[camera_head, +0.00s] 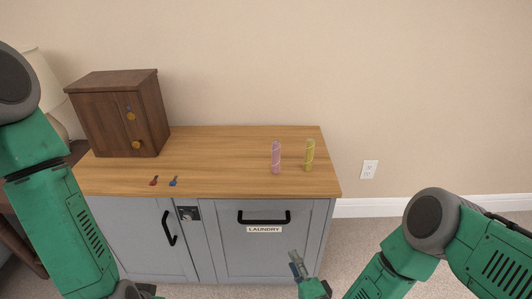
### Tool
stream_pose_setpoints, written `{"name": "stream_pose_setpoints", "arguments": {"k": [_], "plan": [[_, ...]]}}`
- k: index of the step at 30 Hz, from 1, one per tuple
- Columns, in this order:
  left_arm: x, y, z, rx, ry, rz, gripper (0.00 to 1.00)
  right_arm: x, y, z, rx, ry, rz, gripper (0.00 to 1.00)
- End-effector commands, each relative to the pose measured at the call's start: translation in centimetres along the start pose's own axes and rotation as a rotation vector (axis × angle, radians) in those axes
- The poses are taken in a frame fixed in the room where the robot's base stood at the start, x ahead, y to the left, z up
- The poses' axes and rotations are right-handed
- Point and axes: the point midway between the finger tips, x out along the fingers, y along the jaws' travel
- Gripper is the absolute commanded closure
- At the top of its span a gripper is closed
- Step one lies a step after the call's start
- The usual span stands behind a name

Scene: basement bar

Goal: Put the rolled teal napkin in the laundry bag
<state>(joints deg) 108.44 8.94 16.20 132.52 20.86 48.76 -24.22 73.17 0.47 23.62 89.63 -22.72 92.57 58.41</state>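I see no rolled teal napkin and no laundry bag in the head view. A grey front panel (264,255) labelled LAUNDRY is shut in the right part of the cabinet, with a black bar handle (264,217). My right gripper (296,258) is low in front of that panel's lower right part, below the counter. It looks small and narrow, and I cannot tell whether its fingers are open or shut. My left arm runs down the left side, and its gripper is outside the picture.
A pink cylinder (276,157) and a yellow one (309,155) stand upright on the wooden counter (225,170). A red key-like item (154,181) and a blue one (174,181) lie near the front edge. A dark wooden box (105,120) stands back left. The counter's middle is clear.

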Motion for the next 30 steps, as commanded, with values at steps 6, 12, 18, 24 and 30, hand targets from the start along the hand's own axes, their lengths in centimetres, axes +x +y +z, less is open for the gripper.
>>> {"name": "stream_pose_setpoints", "arguments": {"k": [6,12,18,24,30], "plan": [[0.0,0.0,0.0,0.0,0.0,0.0,0.97,1.3,-0.9,-0.5,0.074,0.038,-0.082,0.63],[0.0,0.0,0.0,0.0,0.0,0.0,0.97,3.6,-1.1,-0.6,0.072,0.038,-0.083,0.63],[0.0,0.0,0.0,0.0,0.0,0.0,0.97,6.6,-1.4,-0.7,0.07,0.037,-0.082,0.63],[0.0,0.0,0.0,0.0,0.0,0.0,0.97,9.3,-1.5,-0.7,0.072,0.037,-0.079,0.63],[0.0,0.0,0.0,0.0,0.0,0.0,0.97,11.1,-1.6,-0.8,0.07,0.037,-0.078,0.63]]}}
